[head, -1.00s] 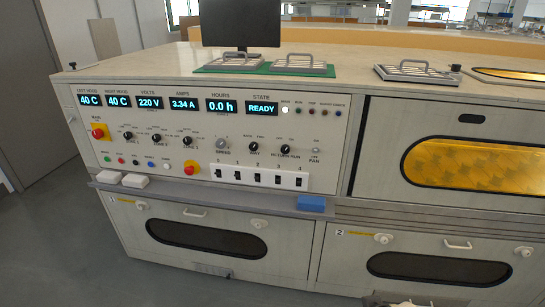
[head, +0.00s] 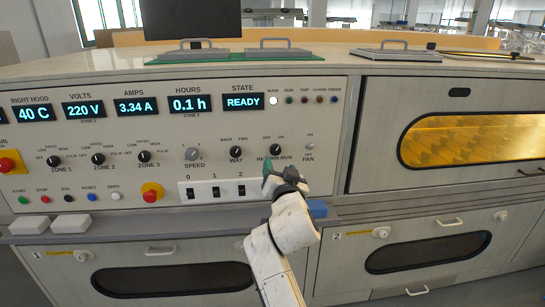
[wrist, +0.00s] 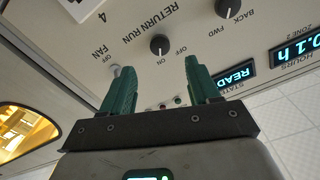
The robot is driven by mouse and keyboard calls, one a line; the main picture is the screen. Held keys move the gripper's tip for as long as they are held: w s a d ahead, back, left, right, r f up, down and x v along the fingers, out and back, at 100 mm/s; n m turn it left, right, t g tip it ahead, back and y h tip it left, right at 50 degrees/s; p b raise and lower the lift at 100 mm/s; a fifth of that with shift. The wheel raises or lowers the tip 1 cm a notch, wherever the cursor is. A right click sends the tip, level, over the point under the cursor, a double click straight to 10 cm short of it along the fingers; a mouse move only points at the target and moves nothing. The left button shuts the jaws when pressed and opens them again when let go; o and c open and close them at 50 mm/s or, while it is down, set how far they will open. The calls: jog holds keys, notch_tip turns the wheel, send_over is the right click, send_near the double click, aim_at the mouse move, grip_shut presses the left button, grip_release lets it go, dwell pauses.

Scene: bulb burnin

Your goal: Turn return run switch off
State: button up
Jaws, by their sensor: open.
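The return run switch (head: 276,151) is a black rotary knob on the pale control panel, with OFF and ON marked above it. It also shows in the wrist view (wrist: 160,44), upside down, and its white mark appears to point towards ON. My gripper (head: 270,172) is just below the knob in the head view. In the wrist view my gripper (wrist: 157,66) has two green fingers spread apart, and the knob lies in line with the gap between them. The gripper is open and empty. I cannot tell whether either finger touches the panel.
The WAY knob (head: 236,153) is to the left of the switch and the small FAN toggle (head: 310,147) to its right. A blue block (head: 317,209) lies on the ledge behind my arm.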

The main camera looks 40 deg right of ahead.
aim_at(276, 152)
jog(key=x, duration=0.8)
jog(key=shift+w+d, duration=0.1)
jog(key=shift+d, duration=0.05)
jog(key=c, duration=1)
jog(key=shift+c, duration=0.2)
jog(key=shift+n, duration=0.4)
jog(key=n, duration=0.5)
jog(key=n+p, duration=0.1)
jog(key=n, duration=0.5)
jog(key=shift+d+p, duration=0.1)
jog(key=shift+p, duration=0.25)
jog(key=shift+n, duration=0.3)
